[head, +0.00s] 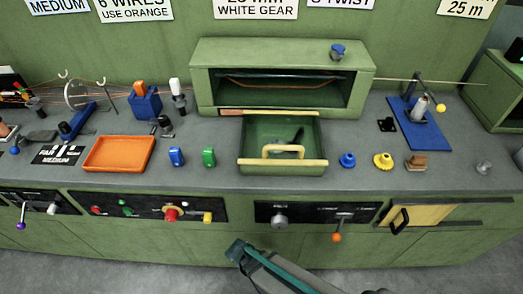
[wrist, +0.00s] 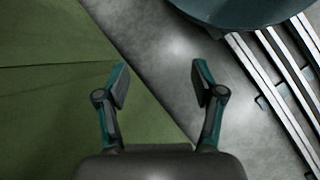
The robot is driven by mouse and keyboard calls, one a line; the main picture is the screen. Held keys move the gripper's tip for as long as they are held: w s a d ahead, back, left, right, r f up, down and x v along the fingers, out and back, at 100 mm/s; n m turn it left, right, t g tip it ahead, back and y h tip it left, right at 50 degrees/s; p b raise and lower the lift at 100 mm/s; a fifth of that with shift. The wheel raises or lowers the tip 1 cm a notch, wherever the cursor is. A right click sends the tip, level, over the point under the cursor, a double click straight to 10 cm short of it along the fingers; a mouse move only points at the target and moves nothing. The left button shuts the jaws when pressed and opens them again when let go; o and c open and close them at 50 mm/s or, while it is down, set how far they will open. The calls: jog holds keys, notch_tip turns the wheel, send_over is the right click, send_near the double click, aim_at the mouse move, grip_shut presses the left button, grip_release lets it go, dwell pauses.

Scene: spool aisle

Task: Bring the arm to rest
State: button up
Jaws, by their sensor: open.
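My gripper (wrist: 160,85) is open in the wrist view, its two teal and dark fingers apart with nothing between them. Below it are grey floor and the green cabinet front (wrist: 45,90).
A drawer (head: 240,158) with a yellow handle stands pulled out on the bench. Levers and knobs, including an orange-tipped lever (head: 337,237), line the front panel.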

jog(key=s+d+m+g+y, duration=0.2)
jog(key=s+d+m+y, duration=0.1)
jog(key=d, duration=0.4)
jog(key=s+d+m+g+y, duration=0.2)
jog(key=s+d+m, duration=0.3)
jog(key=d+m, duration=0.1)
jog(key=shift+d+f+m+g+y, duration=0.3)
jog(key=shift+d+y, duration=0.1)
jog(key=shift+d, duration=0.15)
